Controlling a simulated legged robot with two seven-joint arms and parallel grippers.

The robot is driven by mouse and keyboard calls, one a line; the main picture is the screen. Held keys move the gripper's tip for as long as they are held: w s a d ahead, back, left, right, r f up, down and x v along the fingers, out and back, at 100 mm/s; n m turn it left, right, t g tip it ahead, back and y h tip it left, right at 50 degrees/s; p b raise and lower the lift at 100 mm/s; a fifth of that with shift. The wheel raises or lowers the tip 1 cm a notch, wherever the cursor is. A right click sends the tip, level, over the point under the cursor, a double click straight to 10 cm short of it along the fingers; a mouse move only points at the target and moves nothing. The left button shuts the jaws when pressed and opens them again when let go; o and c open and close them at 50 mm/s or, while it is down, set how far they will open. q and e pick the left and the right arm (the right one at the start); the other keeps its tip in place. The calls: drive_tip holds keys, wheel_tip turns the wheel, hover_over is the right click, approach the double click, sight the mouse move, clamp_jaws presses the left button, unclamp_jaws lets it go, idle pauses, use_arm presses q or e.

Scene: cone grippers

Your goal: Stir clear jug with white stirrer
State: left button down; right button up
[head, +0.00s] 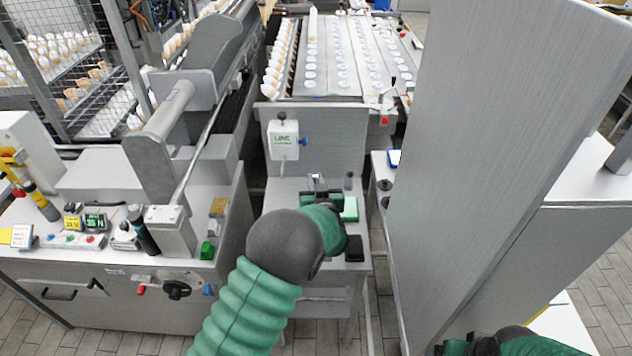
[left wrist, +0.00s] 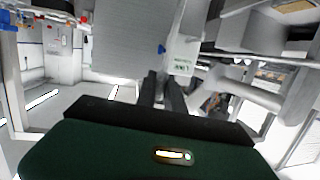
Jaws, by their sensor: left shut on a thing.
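My left gripper (head: 318,182) reaches over the small grey bench (head: 355,281), below a white labelled box (head: 283,140). Its dark fingers also show in the left wrist view (left wrist: 163,88), close together. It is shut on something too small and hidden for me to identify. I cannot make out the white stirrer or the clear jug for certain. A small grey cylinder (head: 348,181) stands just right of the fingers. My right gripper (head: 488,346) is at the bottom edge, mostly cut off, and its fingers are hidden.
A tall grey panel (head: 480,150) stands to the right. A machine with a control panel (head: 72,241) is on the left.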

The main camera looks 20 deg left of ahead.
use_arm(q)
drive_tip(key=shift+r, duration=0.15)
idle(0.4)
wheel_tip(320, 180, up, 5)
drive_tip(key=p, duration=0.4)
drive_tip(key=shift+f, duration=0.2)
